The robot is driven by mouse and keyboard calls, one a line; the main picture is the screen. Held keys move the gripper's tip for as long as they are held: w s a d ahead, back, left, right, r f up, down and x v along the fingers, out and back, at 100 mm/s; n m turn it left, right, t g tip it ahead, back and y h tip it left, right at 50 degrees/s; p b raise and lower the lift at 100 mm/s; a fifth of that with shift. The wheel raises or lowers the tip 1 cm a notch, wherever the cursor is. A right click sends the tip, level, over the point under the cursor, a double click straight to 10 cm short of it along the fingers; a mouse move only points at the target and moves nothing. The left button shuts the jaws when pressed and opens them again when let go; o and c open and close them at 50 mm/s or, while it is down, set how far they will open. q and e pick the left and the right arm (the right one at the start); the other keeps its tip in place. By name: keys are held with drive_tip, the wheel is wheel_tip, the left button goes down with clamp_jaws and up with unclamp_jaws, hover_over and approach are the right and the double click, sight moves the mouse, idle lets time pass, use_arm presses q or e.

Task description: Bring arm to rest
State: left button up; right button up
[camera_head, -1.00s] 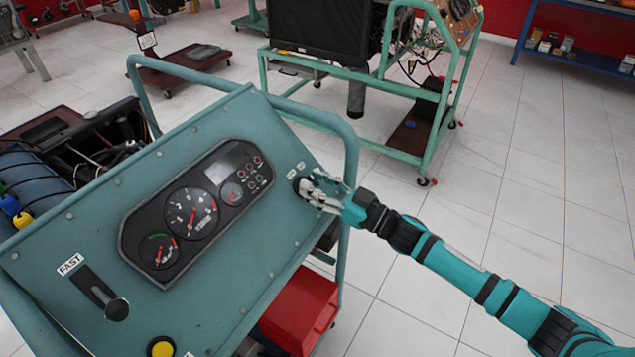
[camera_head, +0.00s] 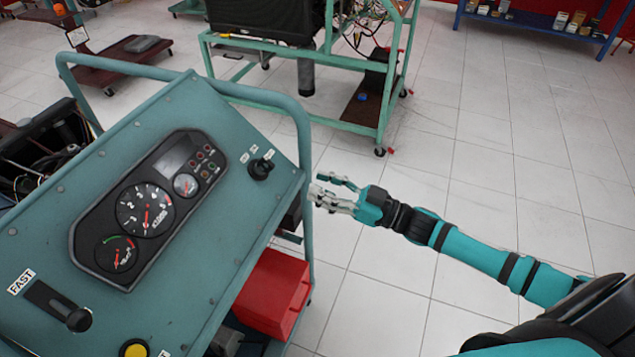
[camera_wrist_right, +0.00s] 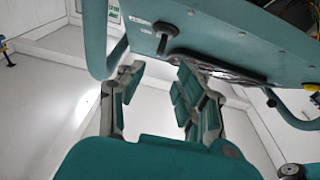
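My right gripper (camera_head: 330,194) is in the head view, just right of the panel's right edge. It is open and empty, with its fingers spread and pointing toward the panel. In the right wrist view its two fingers (camera_wrist_right: 160,95) stand wide apart with nothing between them. The ignition key switch (camera_head: 261,167) sits at the panel's upper right corner, apart from the gripper; it also shows in the right wrist view (camera_wrist_right: 166,32). The teal control panel (camera_head: 215,235) fills the left of the head view. My left gripper is in neither view.
The panel carries a gauge cluster (camera_head: 145,208), a FAST lever (camera_head: 62,308) and a yellow button (camera_head: 135,348). A tube frame (camera_head: 305,140) rims the panel. A red box (camera_head: 272,293) sits below it. Another engine stand (camera_head: 345,125) is behind. The floor to the right is clear.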

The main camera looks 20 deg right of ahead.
idle(0.3)
drive_tip(key=d+f+m+h, duration=0.2)
drive_tip(key=d+f+h, duration=0.2)
drive_tip(key=f, duration=0.5)
drive_tip(key=d+f+m+h, duration=0.3)
drive_tip(key=f+h, duration=0.1)
drive_tip(key=f, duration=0.6)
drive_tip(key=s+d+f+m+g+h+p, duration=0.15)
drive_tip(key=s+f, duration=0.25)
drive_tip(key=f, duration=0.4)
drive_tip(key=s+d+f+g+h, duration=0.1)
drive_tip(key=s+d+f+h, duration=0.15)
drive_tip(key=f, duration=0.45)
drive_tip(key=s+a+f+g+h, duration=0.2)
drive_tip(key=s+f+g, duration=0.3)
drive_tip(key=s+f, duration=0.8)
drive_tip(key=s+a+f+g, duration=0.1)
drive_tip(key=s+a+f, duration=0.1)
drive_tip(key=s, duration=0.5)
drive_tip(key=s+a+f+g, duration=0.2)
drive_tip(key=s, duration=0.6)
drive_tip(key=s+a+f+g, duration=0.2)
drive_tip(key=s+a, duration=0.1)
drive_tip(key=s, duration=0.5)
drive_tip(key=shift+f+p, duration=0.3)
drive_tip(key=shift+f, duration=0.1)
drive_tip(key=shift+g, duration=0.25)
